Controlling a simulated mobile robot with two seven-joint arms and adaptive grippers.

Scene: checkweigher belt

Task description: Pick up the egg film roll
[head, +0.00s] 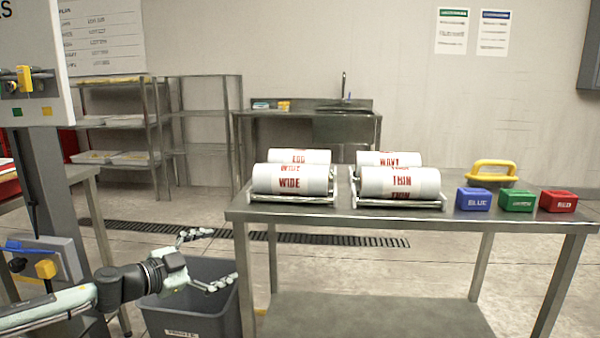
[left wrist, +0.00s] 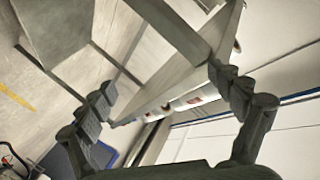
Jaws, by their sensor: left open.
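The egg film roll (head: 300,156) is a white roll with red lettering on the steel table, at the back left of the group. The WIDE roll (head: 290,180) in front hides its lower part. My left gripper (head: 219,258) is open and empty, to the left of the table and below its top, well apart from the rolls. In the left wrist view the open fingers (left wrist: 172,95) frame the table edge, with white and red roll shapes beyond, too small to tell apart. My right gripper is not in view.
The THIN roll (head: 401,183) and the WAVY roll (head: 389,158) sit to the right. Blue (head: 473,199), green (head: 516,200) and red (head: 558,201) boxes and a yellow-handled item (head: 491,170) are farther right. A grey bin (head: 190,318) stands beside my left gripper.

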